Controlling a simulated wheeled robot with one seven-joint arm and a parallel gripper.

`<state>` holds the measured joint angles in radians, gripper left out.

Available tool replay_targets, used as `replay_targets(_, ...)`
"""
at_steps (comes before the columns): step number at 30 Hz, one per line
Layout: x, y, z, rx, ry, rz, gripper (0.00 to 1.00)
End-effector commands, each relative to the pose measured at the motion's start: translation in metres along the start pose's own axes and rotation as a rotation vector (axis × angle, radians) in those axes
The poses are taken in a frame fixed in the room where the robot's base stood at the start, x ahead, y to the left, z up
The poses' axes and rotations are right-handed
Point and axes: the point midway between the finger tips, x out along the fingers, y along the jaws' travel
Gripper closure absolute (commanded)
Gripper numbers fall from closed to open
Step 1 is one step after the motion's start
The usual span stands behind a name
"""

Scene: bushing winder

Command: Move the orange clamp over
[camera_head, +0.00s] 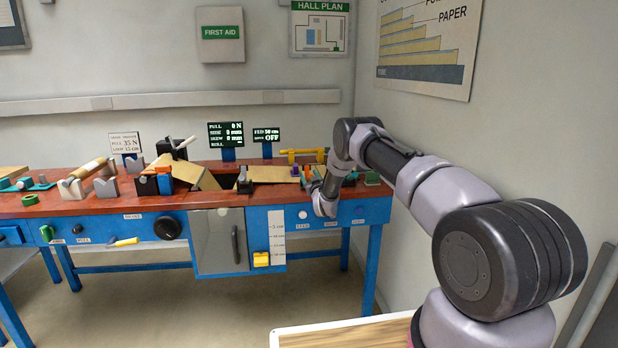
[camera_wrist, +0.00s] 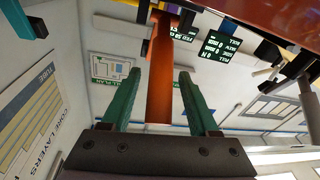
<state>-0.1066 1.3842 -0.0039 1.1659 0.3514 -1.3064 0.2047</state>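In the wrist view, an orange-brown bar (camera_wrist: 160,80) stands between the two green fingers of my gripper (camera_wrist: 157,85). A gap shows on each side of it, so the fingers are open and not closed on it. I cannot tell for sure whether this bar is the orange clamp. In the head view, my gripper (camera_head: 325,197) is at the right end of the workbench, near its front edge, with its fingertips hard to make out. A small orange piece (camera_head: 164,170) shows further left on the bench, beside dark blocks, well apart from my gripper.
The red-topped bench (camera_head: 115,203) holds blocks, a tan sheet (camera_head: 190,172), a yellow bar (camera_head: 303,152) and two displays (camera_head: 226,134). A yellow slider (camera_head: 261,258) sits on the scale at the front. A wall is close on the right. The floor before the bench is clear.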

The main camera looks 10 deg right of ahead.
Motion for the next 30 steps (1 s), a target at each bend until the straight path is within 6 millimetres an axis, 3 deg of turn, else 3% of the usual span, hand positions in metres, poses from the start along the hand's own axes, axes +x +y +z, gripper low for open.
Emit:
replay_targets(8, -0.007, 0.001, 0.0, 0.0, 0.0, 0.001, 0.39)
replay_targets(21, -0.086, 0.0, 0.0, 0.001, -0.002, 0.0, 0.39)
replay_targets(30, -0.108, 0.0, 0.0, 0.001, 0.0, 0.0, 0.39)
